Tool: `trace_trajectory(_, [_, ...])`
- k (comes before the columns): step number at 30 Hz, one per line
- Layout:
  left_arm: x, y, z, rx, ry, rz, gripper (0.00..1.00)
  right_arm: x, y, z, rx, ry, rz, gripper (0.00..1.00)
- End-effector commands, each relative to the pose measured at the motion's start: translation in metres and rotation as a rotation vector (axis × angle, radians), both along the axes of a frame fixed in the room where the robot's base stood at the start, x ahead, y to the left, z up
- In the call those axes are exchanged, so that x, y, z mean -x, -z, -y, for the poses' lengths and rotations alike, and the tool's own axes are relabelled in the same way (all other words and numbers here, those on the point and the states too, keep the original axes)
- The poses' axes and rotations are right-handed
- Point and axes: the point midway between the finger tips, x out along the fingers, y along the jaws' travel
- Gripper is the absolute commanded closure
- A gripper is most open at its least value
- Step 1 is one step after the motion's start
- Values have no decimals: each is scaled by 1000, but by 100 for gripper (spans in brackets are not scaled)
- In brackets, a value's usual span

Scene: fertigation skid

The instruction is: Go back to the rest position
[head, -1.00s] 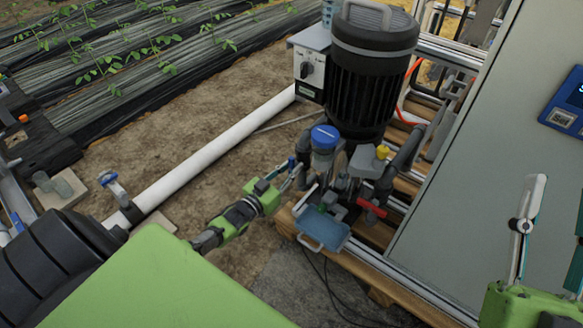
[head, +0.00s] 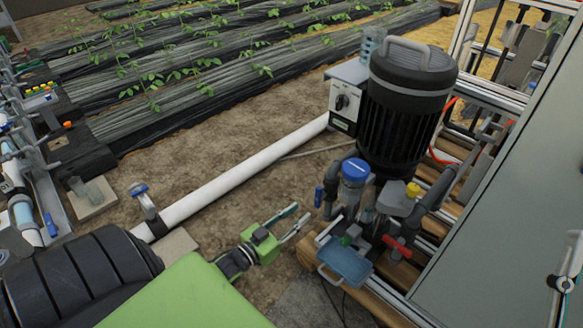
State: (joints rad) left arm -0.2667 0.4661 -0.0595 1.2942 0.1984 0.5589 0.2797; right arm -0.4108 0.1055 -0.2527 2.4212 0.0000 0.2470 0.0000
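My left gripper (head: 298,221) is open and empty, its two fingers apart. It hangs over the ground to the left of the pump skid. A gap shows between its fingertips and the small blue valve handle (head: 318,197).
The black tank-shaped pump (head: 405,110) stands behind the blue-capped filter (head: 355,172). A red valve handle (head: 397,246) and a blue tray (head: 346,264) are close by. A white pipe (head: 245,178) runs along the ground. Bare soil lies left of the skid.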

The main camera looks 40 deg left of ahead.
Motion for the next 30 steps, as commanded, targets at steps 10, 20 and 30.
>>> trace_trajectory(10, [22,0,-2,0,0,1,71,0,0,0,0,0,0,60])
trace_trajectory(20, [21,0,-2,0,0,1,71,0,0,0,0,0,-1,60])
trace_trajectory(30, [19,14,27,-1,4,-106,71,0,0,0,0,0,0,60])
